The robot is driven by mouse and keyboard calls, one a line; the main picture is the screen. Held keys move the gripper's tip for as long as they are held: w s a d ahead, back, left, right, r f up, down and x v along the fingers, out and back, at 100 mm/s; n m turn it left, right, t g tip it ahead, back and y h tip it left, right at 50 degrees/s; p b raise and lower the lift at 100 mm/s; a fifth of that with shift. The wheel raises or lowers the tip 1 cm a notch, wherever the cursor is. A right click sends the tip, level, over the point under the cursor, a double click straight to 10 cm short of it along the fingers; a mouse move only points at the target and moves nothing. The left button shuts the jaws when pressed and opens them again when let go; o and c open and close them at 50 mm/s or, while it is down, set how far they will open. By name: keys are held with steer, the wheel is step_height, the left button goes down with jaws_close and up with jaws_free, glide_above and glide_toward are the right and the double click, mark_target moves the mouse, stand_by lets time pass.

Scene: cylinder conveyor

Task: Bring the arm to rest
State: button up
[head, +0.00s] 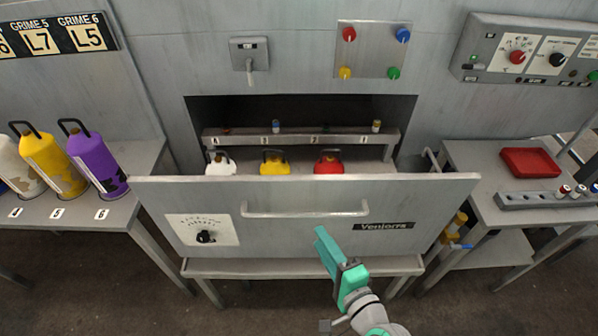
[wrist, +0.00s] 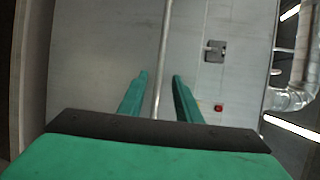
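My gripper (head: 321,235) is teal and sits in front of the wide grey drawer front, below its long handle (head: 305,211). In the wrist view my gripper (wrist: 161,76) shows its two fingers apart, with no object seen held. A thin pale bar (wrist: 165,40) runs between the fingers in that view; I cannot tell its distance or whether it touches them. My arm reaches up from the bottom right of the head view. The gap between the fingertips is hard to see in the head view.
The open drawer (head: 330,190) holds white, yellow and red cylinders. A right table (head: 470,180) holds a red tray (head: 530,162) and a grey rack (head: 545,198). The floor in front of the drawer is clear around my arm.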

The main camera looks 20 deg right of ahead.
steer(key=shift+a+f, duration=0.1)
steer(key=s+a+f+n+g+h, duration=0.1)
steer(key=s+a+f+n+h, duration=0.1)
steer(key=s+a+f+n, duration=0.25)
steer(key=s+a+f+n+g+h, duration=0.1)
steer(key=s+a+f+n, duration=0.15)
steer(key=s+f, duration=0.4)
steer(key=s+a+r+n+t+y, duration=0.1)
steer(key=s+a+r+n, duration=0.1)
steer(key=s+a+n, duration=0.8)
steer(key=shift+s+a+n+y, duration=0.3)
steer(key=shift+s+a+n, duration=0.05)
steer(key=shift+a+n, duration=0.15)
steer(key=shift+s+d+r, duration=0.1)
steer(key=shift+s, duration=0.1)
